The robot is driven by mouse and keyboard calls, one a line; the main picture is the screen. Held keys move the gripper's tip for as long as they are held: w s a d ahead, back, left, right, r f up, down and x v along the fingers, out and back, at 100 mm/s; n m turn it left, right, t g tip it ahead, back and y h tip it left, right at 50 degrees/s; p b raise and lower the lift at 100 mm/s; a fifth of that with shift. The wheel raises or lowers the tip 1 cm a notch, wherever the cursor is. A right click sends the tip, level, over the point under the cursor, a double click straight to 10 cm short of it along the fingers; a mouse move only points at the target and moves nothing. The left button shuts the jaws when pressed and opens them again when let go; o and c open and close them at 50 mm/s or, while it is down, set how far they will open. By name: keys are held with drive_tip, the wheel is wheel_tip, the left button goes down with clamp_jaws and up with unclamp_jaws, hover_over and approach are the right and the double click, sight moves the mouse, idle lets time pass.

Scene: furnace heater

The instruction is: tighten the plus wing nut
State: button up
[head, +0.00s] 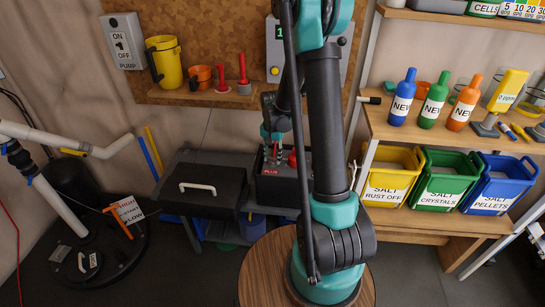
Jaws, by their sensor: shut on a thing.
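A black box (286,188) like a battery, with a red "PLUS" label (271,170) on its front, stands behind my arm in the head view. My gripper (275,147) points down at the top of this box, just above the label, and is shut on the plus wing nut. The nut itself is too small and too covered by the fingers to make out. A red part (292,158) shows on the box top, right of the gripper. My arm hides the right part of the box.
A black case (205,185) with a white handle lies left of the box. A round wooden stool top (258,270) is in front. Salt bins (391,177) and bottles (403,97) stand on shelves at right. White pipes (60,135) run at left.

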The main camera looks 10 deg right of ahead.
sight(273, 158)
drive_tip(key=shift+m, duration=1.8)
drive_tip(key=o, duration=1.2)
drive_tip(key=shift+c, duration=0.2)
drive_tip(key=shift+r, duration=0.15)
wheel_tip(273, 158, up, 12)
drive_tip(key=shift+s, duration=0.1)
